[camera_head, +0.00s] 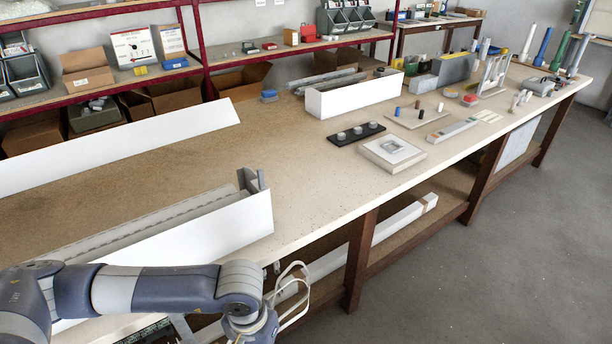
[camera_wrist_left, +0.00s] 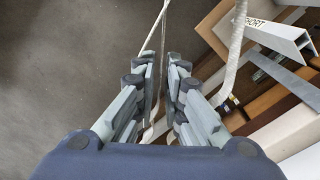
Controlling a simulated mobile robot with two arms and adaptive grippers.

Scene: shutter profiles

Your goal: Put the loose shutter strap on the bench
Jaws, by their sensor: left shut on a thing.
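The pale shutter strap (camera_wrist_left: 234,58) hangs in loose lengths beside and between my left fingers in the left wrist view. My left gripper (camera_wrist_left: 162,75) is shut on a thin part of it. In the head view, white loops of the strap (camera_head: 297,292) hang beside my left wrist, in front of the bench's near edge. My left fingers are hidden there below my wrist. The bench (camera_head: 290,170) has a wide pale brown top, and the strap hangs outside its front edge. My right gripper is not in view.
A long white box with grey slats (camera_head: 262,216) lies on the bench near my left arm. A white panel (camera_head: 120,145) and an open white box (camera_head: 355,95) stand farther back. A lower shelf (camera_head: 320,275) holds long profiles. Bare bench top lies between them.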

